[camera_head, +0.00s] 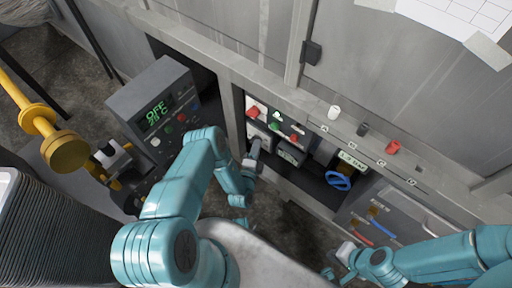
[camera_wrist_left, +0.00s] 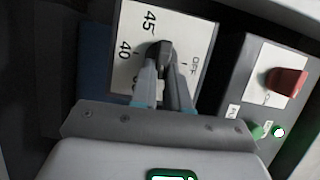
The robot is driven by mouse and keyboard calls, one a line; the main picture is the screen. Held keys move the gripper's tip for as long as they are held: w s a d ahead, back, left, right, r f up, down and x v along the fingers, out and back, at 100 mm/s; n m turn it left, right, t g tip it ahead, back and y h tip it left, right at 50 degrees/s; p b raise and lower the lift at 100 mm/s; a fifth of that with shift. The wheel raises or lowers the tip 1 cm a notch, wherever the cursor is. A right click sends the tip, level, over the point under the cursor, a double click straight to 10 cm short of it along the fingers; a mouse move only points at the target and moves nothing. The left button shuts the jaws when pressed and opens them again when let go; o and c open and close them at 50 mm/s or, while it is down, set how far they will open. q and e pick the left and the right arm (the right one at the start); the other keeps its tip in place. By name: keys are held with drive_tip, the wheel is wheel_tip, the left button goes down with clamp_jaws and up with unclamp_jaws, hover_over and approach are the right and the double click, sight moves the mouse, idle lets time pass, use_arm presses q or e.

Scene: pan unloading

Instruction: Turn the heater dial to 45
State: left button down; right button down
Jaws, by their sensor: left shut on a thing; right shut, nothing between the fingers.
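The heater dial (camera_wrist_left: 160,55) is a dark knob on a white face plate (camera_wrist_left: 190,35) in the left wrist view. The plate carries the marks 45, 40 and OFF. My left gripper (camera_wrist_left: 166,80) is shut on the knob. The fingers cover much of it, so its exact pointing is hard to tell. In the head view my left gripper (camera_head: 253,152) reaches the recess in the grey cabinet and hides the dial. My right gripper (camera_head: 340,258) is shut and empty at the lower right, apart from the dial.
A panel with red and green buttons (camera_head: 276,116) sits beside my left gripper. A grey box with a green display (camera_head: 157,112) reading OFF stands at left. A blue valve wheel (camera_head: 338,181) is to the right. A yellow pipe (camera_head: 40,120) runs at far left.

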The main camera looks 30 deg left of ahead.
sight(250, 142)
use_arm(q)
drive_tip(key=shift+w+a+f+n+t+h+b, duration=0.2)
drive_tip(key=shift+a+n+h+b, duration=1.1)
drive_tip(key=shift+n, duration=4.15)
drive_tip(key=shift+w+a+f+n+t+h+b, duration=0.1)
drive_tip(key=shift+n+t+h+b, duration=0.25)
drive_tip(key=shift+n+h+b, duration=2.6)
drive_tip(key=shift+w+a+f+n+t+h+p, duration=0.2)
drive_tip(key=shift+a+n+h, duration=0.5)
drive_tip(key=shift+n+h, duration=4.65)
drive_tip(key=n+y, duration=0.4)
drive_tip(key=y, duration=0.1)
drive_tip(key=shift+s+r+n, duration=0.1)
drive_tip(key=shift+r+n, duration=0.05)
drive_tip(key=shift+n, duration=0.2)
drive_tip(key=c, duration=1.1)
unclamp_jaws()
drive_tip(key=shift+d, duration=0.1)
drive_tip(key=shift+s, duration=0.1)
